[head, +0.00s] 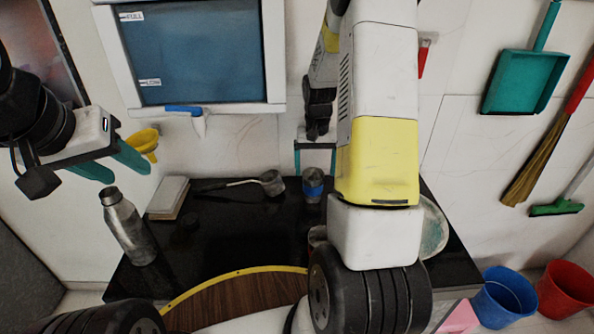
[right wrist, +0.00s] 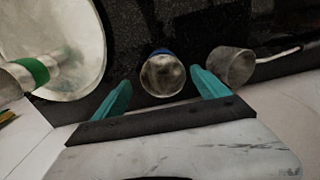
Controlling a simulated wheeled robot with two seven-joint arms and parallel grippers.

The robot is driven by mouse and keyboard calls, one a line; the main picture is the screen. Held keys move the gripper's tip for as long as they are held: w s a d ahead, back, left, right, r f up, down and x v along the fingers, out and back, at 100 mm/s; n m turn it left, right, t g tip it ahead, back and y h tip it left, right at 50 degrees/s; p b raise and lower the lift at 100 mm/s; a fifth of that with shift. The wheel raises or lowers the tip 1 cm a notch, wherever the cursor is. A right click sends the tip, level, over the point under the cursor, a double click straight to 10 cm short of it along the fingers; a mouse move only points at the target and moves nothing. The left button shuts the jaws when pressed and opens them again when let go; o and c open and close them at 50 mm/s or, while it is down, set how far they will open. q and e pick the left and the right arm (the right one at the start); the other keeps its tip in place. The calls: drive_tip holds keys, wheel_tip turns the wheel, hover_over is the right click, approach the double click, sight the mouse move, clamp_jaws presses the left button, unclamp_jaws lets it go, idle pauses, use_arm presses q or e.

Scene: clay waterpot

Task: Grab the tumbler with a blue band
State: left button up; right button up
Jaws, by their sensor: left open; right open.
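The metal tumbler with a blue band (head: 313,185) stands on the black counter near its back edge. In the right wrist view the tumbler (right wrist: 162,76) appears between the two teal fingertips, beyond them, with its blue band partly showing behind its rim. My right gripper (head: 315,157) is open and empty on the wall side of the tumbler; it also shows in the right wrist view (right wrist: 160,84). Contact with the tumbler is not visible. My left gripper (head: 112,166) is open and empty at the far left, away from the tumbler.
A ladle (head: 271,182) lies just left of the tumbler; its cup (right wrist: 232,66) is close to one right finger. A metal bottle (head: 128,228), a pale block (head: 168,197) and a round dish (head: 436,230) are on the counter. A green-banded vessel (right wrist: 32,72) shows beside the dish.

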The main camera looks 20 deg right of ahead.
sight(313, 184)
drive_tip(key=f, duration=0.6)
drive_tip(key=shift+a+f, duration=0.25)
drive_tip(key=shift+f, duration=0.15)
drive_tip(key=shift+w+r, duration=0.1)
drive_tip(key=c, duration=1.5)
